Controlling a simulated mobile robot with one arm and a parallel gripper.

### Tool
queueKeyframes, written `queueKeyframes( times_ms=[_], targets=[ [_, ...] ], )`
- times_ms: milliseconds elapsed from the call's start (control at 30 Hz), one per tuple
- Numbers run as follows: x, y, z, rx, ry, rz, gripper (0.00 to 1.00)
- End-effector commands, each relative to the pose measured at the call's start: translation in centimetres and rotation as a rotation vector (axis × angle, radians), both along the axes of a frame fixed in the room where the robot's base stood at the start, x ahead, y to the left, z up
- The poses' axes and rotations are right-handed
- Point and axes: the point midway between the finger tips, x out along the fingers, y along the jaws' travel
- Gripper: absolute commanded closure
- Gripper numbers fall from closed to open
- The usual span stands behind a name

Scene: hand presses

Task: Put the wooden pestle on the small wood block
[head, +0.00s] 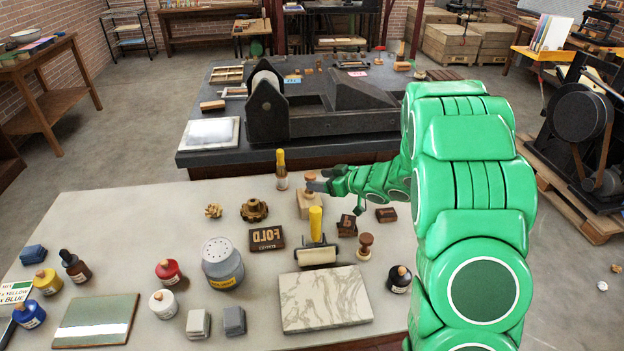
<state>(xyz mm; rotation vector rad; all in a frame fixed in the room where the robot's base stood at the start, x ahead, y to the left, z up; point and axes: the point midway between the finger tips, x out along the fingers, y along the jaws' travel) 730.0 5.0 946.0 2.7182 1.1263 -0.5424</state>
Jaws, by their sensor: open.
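A small light wood block (308,207) stands on the pale table, towards its far side. A turned wooden piece with a rounded top, looking like the wooden pestle (310,181), stands upright on or just above the block; contact is hard to tell. My gripper (318,184) is open, reaching in from the right beside this piece, with its fingertips close to it. The fingers are small here, and whether they touch the piece cannot be told. A similar brown turned wooden piece (365,246) stands on the table nearer me, to the right.
A yellow-handled roller (316,250), dark letter blocks (347,226) and a marble slab (326,298) lie close in front of the block. My green arm hides the table's right side.

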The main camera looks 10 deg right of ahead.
Motion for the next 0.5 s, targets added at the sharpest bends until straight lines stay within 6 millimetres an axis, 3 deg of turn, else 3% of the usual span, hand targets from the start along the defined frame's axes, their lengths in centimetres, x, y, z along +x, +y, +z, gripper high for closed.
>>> queueKeyframes(
  times_ms=[200,500],
  targets=[
    [-1.9,-2.1,1.3,-0.002,-0.002,-0.003,0.32],
    [-3.1,-3.1,1.9,-0.001,-0.001,0.001,0.32]
  ],
)
